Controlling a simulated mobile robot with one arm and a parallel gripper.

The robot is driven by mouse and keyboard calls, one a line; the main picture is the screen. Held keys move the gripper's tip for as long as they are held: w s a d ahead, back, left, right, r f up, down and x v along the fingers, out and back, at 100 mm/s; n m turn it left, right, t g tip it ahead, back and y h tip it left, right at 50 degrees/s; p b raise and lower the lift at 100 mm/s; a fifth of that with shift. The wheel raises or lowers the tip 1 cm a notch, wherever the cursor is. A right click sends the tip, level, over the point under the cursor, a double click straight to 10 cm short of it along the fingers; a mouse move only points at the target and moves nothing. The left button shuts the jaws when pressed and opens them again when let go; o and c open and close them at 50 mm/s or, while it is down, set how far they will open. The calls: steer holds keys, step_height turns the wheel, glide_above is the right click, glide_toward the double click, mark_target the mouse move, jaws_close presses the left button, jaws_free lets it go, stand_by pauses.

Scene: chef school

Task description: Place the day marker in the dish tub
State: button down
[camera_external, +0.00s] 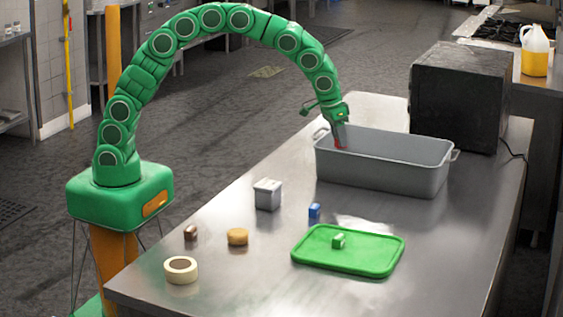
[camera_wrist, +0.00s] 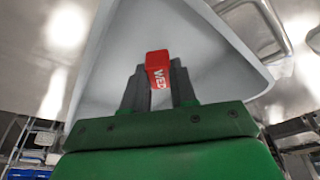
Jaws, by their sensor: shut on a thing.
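The day marker is a small red block with white letters "WED" (camera_wrist: 158,68), held upright between the fingers of my gripper (camera_wrist: 158,88). In the external view a bit of red shows at the tip of my gripper (camera_external: 339,138). The dish tub (camera_external: 385,178) is a grey rectangular bin with end handles, standing on the steel table. My gripper points down at the tub's left end, with the marker at about rim level. The tub's pale inside (camera_wrist: 215,60) fills the wrist view behind the marker. The tub's floor is hidden in the external view.
A black box (camera_external: 455,97) stands behind the tub. In front are a green tray (camera_external: 365,262) with a small green block (camera_external: 339,241), a blue block (camera_external: 314,211), a grey canister (camera_external: 267,195), a tan round piece (camera_external: 237,237), a brown block (camera_external: 190,232) and a tape roll (camera_external: 181,279).

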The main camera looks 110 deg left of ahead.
steer(key=shift+w+a+f, duration=0.3)
steer(key=shift+w+f, duration=0.35)
steer(key=shift+f, duration=0.3)
steer(key=shift+w+a+f, duration=0.25)
steer(key=shift+w+f, duration=0.45)
steer(key=shift+f, duration=0.2)
steer(key=shift+w+a+f, duration=0.3)
steer(key=shift+w+f, duration=0.35)
steer(key=shift+f, duration=0.3)
steer(key=shift+s+d+x, duration=0.1)
steer(key=shift+d+x, duration=0.05)
steer(key=shift+x, duration=0.6)
steer(key=shift+s+d+x, duration=0.1)
steer(key=shift+d+x, duration=0.05)
steer(key=shift+x, duration=0.6)
steer(key=shift+f, duration=0.25)
steer(key=c, duration=0.9)
jaws_free()
steer(key=v, duration=1.2)
steer(key=shift+r, duration=0.2)
